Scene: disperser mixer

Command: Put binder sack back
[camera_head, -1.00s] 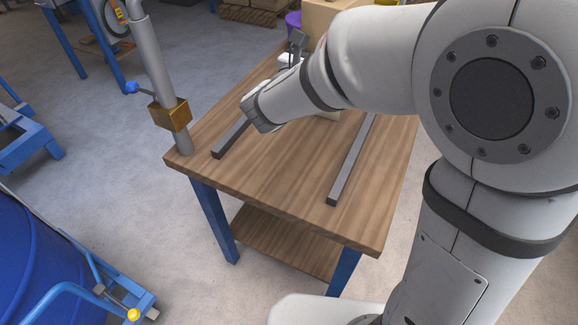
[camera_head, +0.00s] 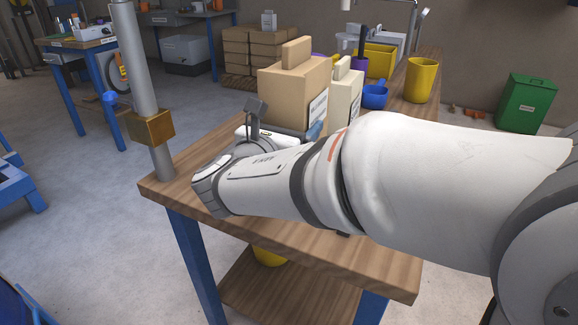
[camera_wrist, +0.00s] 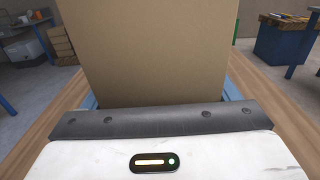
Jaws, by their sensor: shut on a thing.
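A large tan sack (camera_head: 292,95), box-like with a narrow raised top and a white label too small to read, stands upright at the worktable (camera_head: 330,253). A slimmer cream sack (camera_head: 344,95) is close to its right. I cannot read which is the binder sack. My gripper (camera_head: 285,128) is low at the tan sack's near side, partly hidden by my arm. In the wrist view the tan sack (camera_wrist: 150,50) fills the middle, with blue finger parts at both sides; my gripper is shut on it. Its base is hidden, so I cannot tell if it touches the table.
A blue mug (camera_head: 375,96), a yellow cup (camera_head: 422,80) and a yellow bin (camera_head: 380,61) stand farther back. A grey post with a brass block (camera_head: 151,127) rises at the table's left corner. A green bin (camera_head: 526,103) is at the back right.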

